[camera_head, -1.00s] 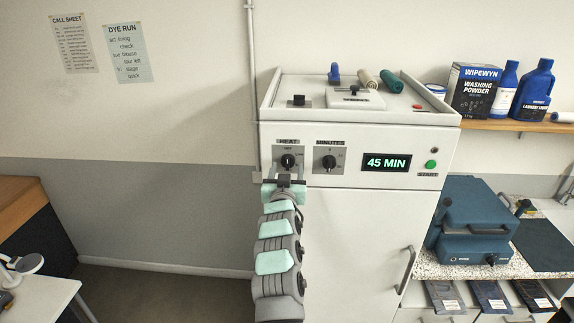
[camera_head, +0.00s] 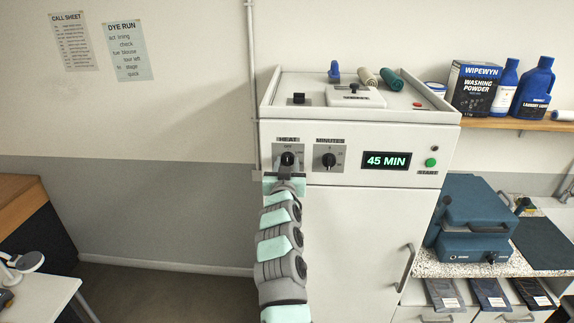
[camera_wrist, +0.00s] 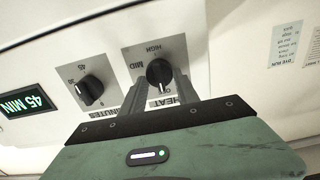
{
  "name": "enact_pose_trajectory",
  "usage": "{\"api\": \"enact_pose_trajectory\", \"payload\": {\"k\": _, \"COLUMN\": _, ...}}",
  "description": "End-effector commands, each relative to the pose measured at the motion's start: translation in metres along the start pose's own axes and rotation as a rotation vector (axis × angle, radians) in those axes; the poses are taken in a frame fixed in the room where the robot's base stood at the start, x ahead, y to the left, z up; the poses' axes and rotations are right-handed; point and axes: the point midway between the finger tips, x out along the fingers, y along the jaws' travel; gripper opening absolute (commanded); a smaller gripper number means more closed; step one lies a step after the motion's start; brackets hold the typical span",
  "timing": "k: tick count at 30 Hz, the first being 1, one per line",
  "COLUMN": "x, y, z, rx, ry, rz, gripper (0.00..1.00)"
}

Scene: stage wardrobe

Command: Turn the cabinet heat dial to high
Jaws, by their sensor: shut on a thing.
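The heat dial (camera_head: 288,159) is a black round knob on a grey plate at the upper left of the cabinet's (camera_head: 350,240) front. In the wrist view the heat dial (camera_wrist: 158,73) sits beside the words MID and HIGH. A pale mark shows on its face near the OFF end, though its exact setting is hard to read. My gripper (camera_head: 288,167) is shut on the dial, and in the wrist view its two grey fingers (camera_wrist: 159,84) lie on either side of the knob.
The minutes dial (camera_head: 329,161) is close on the right, then a display (camera_head: 387,161) reading 45 MIN and a green start button (camera_head: 430,163). A blue machine (camera_head: 475,220) stands on the counter at right. Free room lies left of the cabinet.

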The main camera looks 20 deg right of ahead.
Motion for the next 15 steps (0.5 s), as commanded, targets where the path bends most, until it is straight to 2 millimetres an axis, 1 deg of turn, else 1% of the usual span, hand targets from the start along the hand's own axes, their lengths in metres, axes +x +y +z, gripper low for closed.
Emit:
{"api": "enact_pose_trajectory", "payload": {"k": 1, "x": 0.0, "y": 0.0, "z": -0.0001, "rx": 0.0, "ry": 0.0, "rz": 0.0, "gripper": 0.27}}
{"api": "enact_pose_trajectory", "payload": {"k": 2, "x": 0.0, "y": -0.0001, "z": -0.0001, "rx": 0.0, "ry": 0.0, "rz": 0.0, "gripper": 0.25}}
{"api": "enact_pose_trajectory", "payload": {"k": 11, "x": 0.0, "y": 0.0, "z": -0.0001, "rx": 0.0, "ry": 0.0, "rz": 0.0, "gripper": 0.0}}
{"api": "enact_pose_trajectory", "payload": {"k": 15, "x": 0.0, "y": 0.0, "z": 0.0001, "rx": 0.002, "ry": 0.001, "rz": 0.0, "gripper": 0.0}}
